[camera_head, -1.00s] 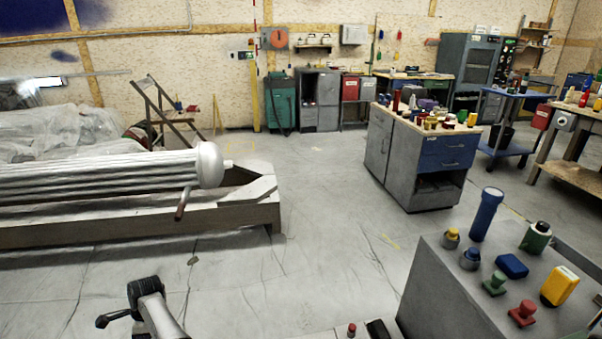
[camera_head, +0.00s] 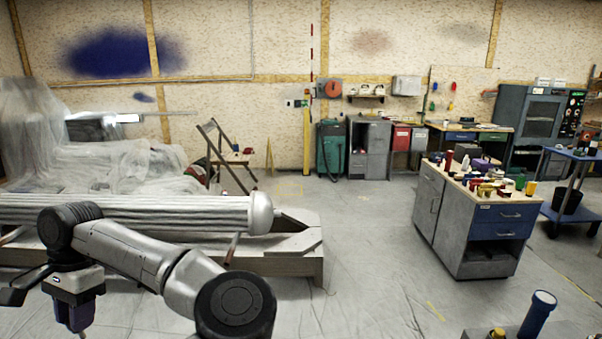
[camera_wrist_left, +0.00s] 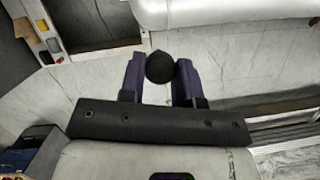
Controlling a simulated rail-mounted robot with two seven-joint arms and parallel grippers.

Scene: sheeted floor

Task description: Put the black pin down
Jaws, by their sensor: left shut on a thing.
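My left gripper (camera_head: 75,318) hangs low at the left edge of the head view, above the sheeted floor in front of the wooden frame. Its purple fingers point down. In the left wrist view the two purple fingers are shut on the black pin (camera_wrist_left: 159,66), whose round dark end shows between them. The pin's lower part is hidden by the fingers and the gripper body. My right gripper is not in view.
A long ribbed cylinder on a wooden frame (camera_head: 290,265) lies behind my left arm. A grey cabinet (camera_head: 425,208) with a crowded top stands at the right. The floor (camera_head: 370,240) between is clear.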

